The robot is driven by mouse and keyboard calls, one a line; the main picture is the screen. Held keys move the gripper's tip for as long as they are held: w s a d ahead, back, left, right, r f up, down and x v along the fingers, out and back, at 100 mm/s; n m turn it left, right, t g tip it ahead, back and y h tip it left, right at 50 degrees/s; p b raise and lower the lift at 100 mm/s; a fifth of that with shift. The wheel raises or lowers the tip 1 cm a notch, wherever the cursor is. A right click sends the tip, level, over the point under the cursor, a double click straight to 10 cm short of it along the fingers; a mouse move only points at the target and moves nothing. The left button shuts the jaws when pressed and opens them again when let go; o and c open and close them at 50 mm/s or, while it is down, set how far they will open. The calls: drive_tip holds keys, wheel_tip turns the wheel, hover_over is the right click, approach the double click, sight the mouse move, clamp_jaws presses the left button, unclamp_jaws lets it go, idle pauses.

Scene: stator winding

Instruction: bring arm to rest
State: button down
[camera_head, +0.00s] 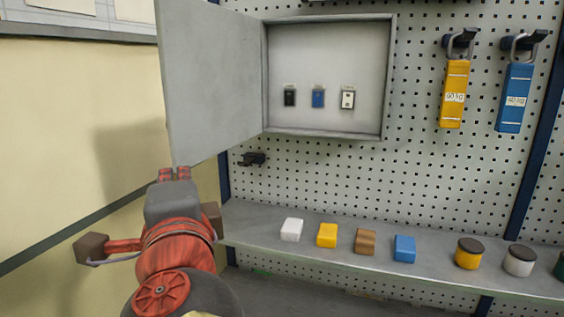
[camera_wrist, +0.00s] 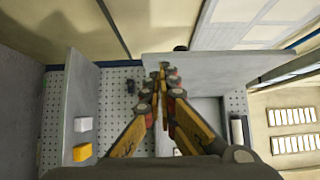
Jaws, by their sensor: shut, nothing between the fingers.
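My gripper (camera_wrist: 161,75) is shut in the wrist view. Its yellow and red fingers meet at the tips, with nothing between them. The tips appear in front of the pegboard, by the edge of a grey panel; I cannot tell the exact gap. In the head view my red and grey arm rises at the lower left, below the open cabinet door (camera_head: 208,85). The fingertips are not clearly visible there.
The open grey cabinet (camera_head: 328,50) holds several small key-like tags. A shelf (camera_head: 265,222) below carries white (camera_head: 291,230), yellow (camera_head: 327,235), brown (camera_head: 365,241) and blue (camera_head: 405,249) blocks, plus round jars. Yellow (camera_head: 454,95) and blue (camera_head: 515,98) hanging tags are at right.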

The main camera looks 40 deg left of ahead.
drive_tip(key=shift+s+d+f, duration=0.1)
drive_tip(key=shift+s+d, duration=0.15)
drive_tip(key=shift+s, duration=0.3)
drive_tip(key=shift+s+d+f, duration=0.1)
drive_tip(key=shift+s+d, duration=0.1)
drive_tip(key=shift+s, duration=0.3)
